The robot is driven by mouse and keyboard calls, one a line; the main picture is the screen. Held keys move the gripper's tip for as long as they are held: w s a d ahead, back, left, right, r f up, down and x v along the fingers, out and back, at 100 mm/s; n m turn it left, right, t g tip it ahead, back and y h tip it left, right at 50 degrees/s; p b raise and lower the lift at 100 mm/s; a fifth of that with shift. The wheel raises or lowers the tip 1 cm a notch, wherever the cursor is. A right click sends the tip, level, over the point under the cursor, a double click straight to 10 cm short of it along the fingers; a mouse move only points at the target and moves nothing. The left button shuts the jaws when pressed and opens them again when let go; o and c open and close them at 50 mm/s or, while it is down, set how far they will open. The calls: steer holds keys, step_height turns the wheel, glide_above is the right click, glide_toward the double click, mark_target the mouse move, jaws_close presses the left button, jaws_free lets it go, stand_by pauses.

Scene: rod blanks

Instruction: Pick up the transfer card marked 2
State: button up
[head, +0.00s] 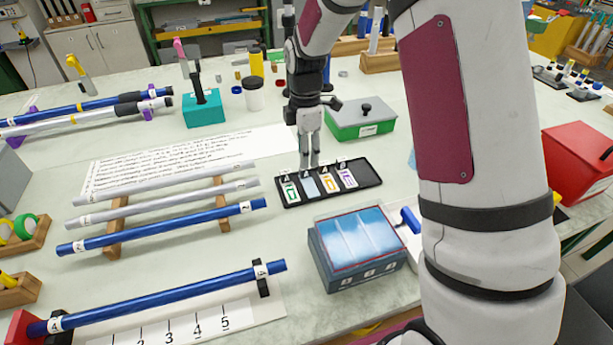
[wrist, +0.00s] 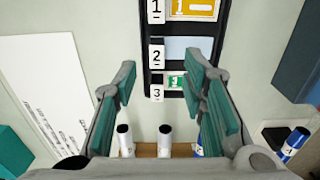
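A black card rack (head: 372,171) lies on the bench with a row of card slots. In the wrist view it (wrist: 227,8) runs up the picture, with white labels 1, 2 and 3 on its left. Beside label 2 is a plain pale blue patch (wrist: 187,49); I cannot tell whether it is a card or a bare slot. It also shows in the head view (head: 310,188). A yellow card (wrist: 195,10) lies beside label 1 and a green card (wrist: 176,82) beside label 3. My gripper (head: 310,162) is open and empty above the rack; its fingers (wrist: 162,72) flank the label 2 area.
A blue box with a clear lid (head: 360,240) stands in front of the rack. A green and grey box (head: 361,118) stands behind it. Blue and silver rods (head: 165,227) lie on wooden supports to the left. A written sheet (head: 170,160) lies behind them.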

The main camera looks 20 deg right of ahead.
mark_target(309, 181)
steer(key=f, duration=0.4)
steer(key=shift+w+f, duration=0.2)
steer(key=shift+f, duration=0.2)
jaws_close()
steer(key=shift+r, duration=0.15)
